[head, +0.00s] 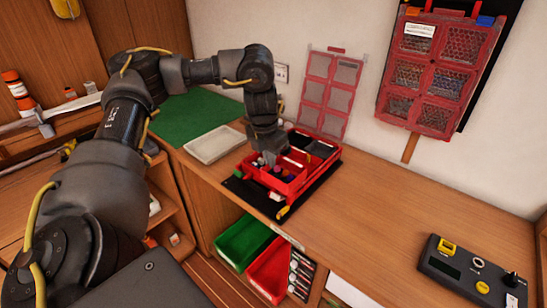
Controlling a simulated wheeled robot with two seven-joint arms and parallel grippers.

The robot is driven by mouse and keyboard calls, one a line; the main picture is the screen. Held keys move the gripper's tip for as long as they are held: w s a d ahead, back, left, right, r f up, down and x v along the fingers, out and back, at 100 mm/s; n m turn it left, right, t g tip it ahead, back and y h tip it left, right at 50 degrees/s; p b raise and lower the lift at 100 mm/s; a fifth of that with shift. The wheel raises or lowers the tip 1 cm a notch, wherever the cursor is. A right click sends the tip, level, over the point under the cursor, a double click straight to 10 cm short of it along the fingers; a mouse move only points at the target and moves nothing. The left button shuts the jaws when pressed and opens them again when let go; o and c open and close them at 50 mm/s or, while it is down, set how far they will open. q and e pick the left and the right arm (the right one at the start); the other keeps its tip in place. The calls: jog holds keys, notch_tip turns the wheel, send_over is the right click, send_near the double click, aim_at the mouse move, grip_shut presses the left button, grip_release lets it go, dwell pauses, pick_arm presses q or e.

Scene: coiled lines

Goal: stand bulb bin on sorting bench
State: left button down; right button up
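The wooden sorting bench (400,200) runs along the wall. On it a red bin (297,184), with small dark and coloured items inside, sits on or over a black mat (252,198). I cannot tell for sure if this is the bulb bin. My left gripper (269,158) points down at the left part of the red bin, overlapping its inside. Its fingertips are small and partly hidden, so whether they are open or touch anything is unclear. My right gripper is not in view.
A pale tray (214,145) and green mat (195,117) lie left of the red bin. A green bin (243,240) and another red bin (268,272) sit below the bench front. A control box (470,275) stands at right. The bench between is clear.

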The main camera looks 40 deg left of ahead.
pick_arm(q)
jog(key=shift+s+d+r, duration=0.4)
jog(key=shift+s+d, duration=0.1)
jog(key=shift+s, duration=0.3)
jog(key=shift+s+d+r, duration=0.4)
jog(key=shift+s+d, duration=0.1)
jog(key=shift+s, duration=0.25)
